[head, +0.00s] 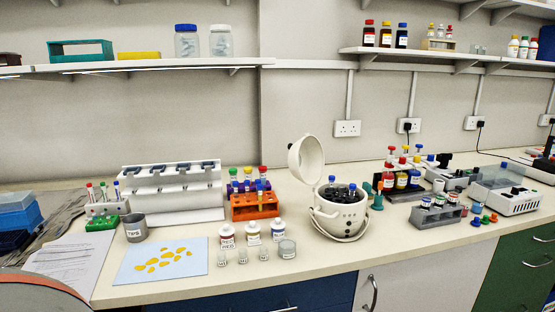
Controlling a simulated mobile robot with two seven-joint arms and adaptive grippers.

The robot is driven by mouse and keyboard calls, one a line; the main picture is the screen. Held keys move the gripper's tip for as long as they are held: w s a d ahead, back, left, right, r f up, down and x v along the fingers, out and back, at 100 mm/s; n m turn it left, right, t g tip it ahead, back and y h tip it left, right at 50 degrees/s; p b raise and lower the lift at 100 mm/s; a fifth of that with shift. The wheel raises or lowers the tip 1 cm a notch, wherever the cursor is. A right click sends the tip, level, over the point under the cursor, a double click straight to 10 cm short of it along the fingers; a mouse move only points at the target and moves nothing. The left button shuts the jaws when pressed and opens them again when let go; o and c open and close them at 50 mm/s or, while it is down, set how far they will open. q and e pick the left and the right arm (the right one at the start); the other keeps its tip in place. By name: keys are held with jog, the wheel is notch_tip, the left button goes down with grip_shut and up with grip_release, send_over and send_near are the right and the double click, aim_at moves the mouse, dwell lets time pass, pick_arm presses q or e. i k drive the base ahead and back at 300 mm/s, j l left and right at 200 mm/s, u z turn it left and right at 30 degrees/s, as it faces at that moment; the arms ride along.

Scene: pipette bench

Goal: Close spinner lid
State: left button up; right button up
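The spinner (340,215) is a round white device on the bench right of the middle in the head view. Its domed lid (306,159) stands open, tilted up at the back left of the body. A handle loop hangs around the front of the body. Neither of my grippers shows in this view.
An orange tube rack (254,206) stands left of the spinner, with labelled bottles (253,233) in front of it. Tube racks and bottles (402,178) crowd the right. A blue sheet (160,260) with yellow pieces lies front left. Shelves run above.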

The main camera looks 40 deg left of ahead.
aim_at(310, 172)
jog(key=k+j, duration=0.1)
jog(key=j, duration=0.45)
jog(key=k+j, duration=0.1)
jog(key=j, duration=0.45)
jog(key=k+j+u, duration=0.1)
jog(key=j, duration=0.45)
jog(key=k+j, duration=0.1)
jog(key=j, duration=0.45)
jog(key=l+u, duration=0.1)
jog(key=l, duration=0.35)
jog(key=k+l+u, duration=0.1)
jog(key=l, duration=0.3)
